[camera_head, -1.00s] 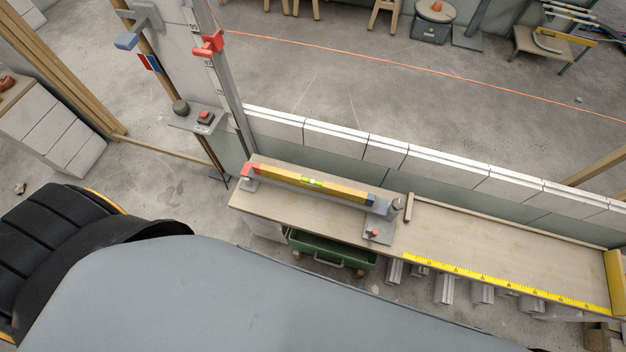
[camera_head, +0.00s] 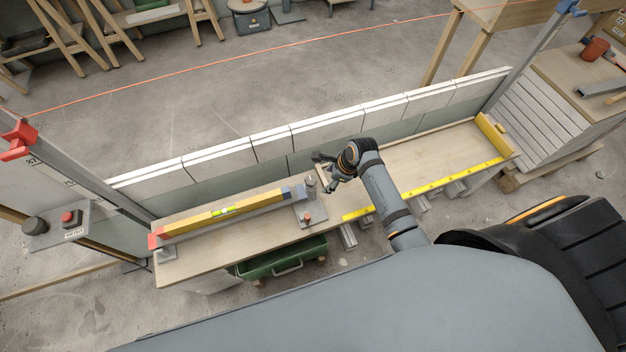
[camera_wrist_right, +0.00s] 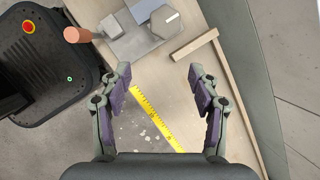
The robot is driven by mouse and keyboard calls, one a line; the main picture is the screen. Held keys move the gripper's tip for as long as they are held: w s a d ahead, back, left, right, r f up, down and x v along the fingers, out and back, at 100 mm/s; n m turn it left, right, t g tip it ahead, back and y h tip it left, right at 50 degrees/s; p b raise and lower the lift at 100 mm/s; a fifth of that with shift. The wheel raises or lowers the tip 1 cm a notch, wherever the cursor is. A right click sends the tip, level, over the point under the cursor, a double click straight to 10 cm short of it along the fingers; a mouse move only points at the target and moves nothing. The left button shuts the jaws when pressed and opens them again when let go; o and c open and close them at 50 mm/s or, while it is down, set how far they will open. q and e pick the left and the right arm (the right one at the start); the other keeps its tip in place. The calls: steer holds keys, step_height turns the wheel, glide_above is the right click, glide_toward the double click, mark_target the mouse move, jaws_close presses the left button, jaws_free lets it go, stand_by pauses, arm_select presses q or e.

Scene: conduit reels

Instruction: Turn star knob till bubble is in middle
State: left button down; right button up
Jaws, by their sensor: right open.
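A yellow spirit level (camera_head: 240,207) lies along the left part of the wooden bench, with a red end at the left and a grey block at the right. Its green vial (camera_head: 222,211) shows near the middle; the bubble's exact place is too small to tell. At its right end are a grey upright knob (camera_head: 310,184) and an orange knob (camera_head: 307,217) on a grey plate. The orange knob also shows in the right wrist view (camera_wrist_right: 77,34); which is the star knob is unclear. My right gripper (camera_head: 323,173) is open and empty, just right of the grey knob; its spread fingers show in the wrist view (camera_wrist_right: 159,76).
A yellow measuring tape (camera_head: 430,186) runs along the bench's front edge. A low block wall (camera_head: 300,135) stands behind the bench. A green crate (camera_head: 285,262) sits below. A post with a red clamp (camera_head: 18,138) and a red-button box (camera_head: 68,218) stand at left.

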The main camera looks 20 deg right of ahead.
mark_target(312, 180)
step_height(312, 180, up, 5)
steer(key=w+a+m, duration=0.1)
steer(key=m, duration=0.2)
steer(key=shift+y, duration=0.4)
steer(key=b+x, duration=0.2)
steer(key=x, duration=0.8)
steer(key=shift+w+a+f, duration=0.1)
steer(key=shift+a+f, duration=0.1)
steer(key=shift+n, duration=0.3)
steer(key=c, duration=1.2)
